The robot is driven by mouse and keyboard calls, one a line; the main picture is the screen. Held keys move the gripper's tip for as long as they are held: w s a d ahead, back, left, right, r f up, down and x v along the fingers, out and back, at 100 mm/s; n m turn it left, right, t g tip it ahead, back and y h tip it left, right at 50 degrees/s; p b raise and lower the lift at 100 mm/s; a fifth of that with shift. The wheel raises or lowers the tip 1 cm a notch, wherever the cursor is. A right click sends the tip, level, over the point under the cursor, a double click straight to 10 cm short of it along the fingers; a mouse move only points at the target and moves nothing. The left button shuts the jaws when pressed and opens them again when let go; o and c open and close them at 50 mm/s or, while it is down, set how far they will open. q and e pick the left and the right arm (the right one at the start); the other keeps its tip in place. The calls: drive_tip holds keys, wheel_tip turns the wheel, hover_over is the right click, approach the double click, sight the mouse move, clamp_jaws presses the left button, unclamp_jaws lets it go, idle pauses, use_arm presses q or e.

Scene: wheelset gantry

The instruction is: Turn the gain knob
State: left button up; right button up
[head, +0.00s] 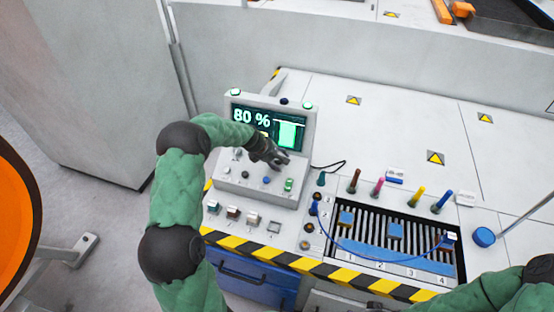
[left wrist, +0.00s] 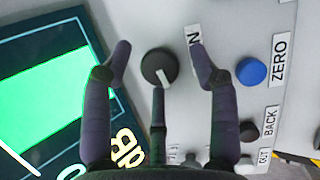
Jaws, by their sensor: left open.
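The gain knob (left wrist: 157,66) is round and black with a white pointer mark, in the left wrist view. It sits on the grey console (head: 238,184), beside a label (left wrist: 193,38) of which only an "N" shows past a finger. My left gripper (left wrist: 160,50) is open, with one finger on each side of the knob and a third below it; gaps show at both sides. In the head view my left gripper (head: 279,160) is over the console and hides the knob. The console screen (head: 268,128) reads 80 % beside a bright green block.
A blue ZERO button (left wrist: 251,71) and a dark BACK button (left wrist: 249,131) are close to the gripper's right finger. A slotted rack (head: 385,240) with a blue cable stands right of the console. My right arm (head: 490,294) enters at the lower right; its gripper is barely visible.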

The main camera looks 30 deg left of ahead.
use_arm(q)
drive_tip(key=c, duration=1.2)
drive_tip(key=shift+o, duration=0.2)
drive_tip(key=shift+r+m, duration=0.1)
drive_tip(key=shift+m, duration=0.2)
drive_tip(key=m+g+p, duration=0.1)
drive_tip(key=m+p, duration=0.1)
drive_tip(key=m, duration=0.1)
drive_tip(key=shift+w+r, duration=0.1)
drive_tip(key=shift+w, duration=0.05)
drive_tip(key=shift+m+g+p, duration=0.45)
drive_tip(key=shift+m+g, duration=0.25)
drive_tip(key=shift+m, duration=1.3)
drive_tip(key=o, duration=1.2)
drive_tip(key=shift+c, duration=0.2)
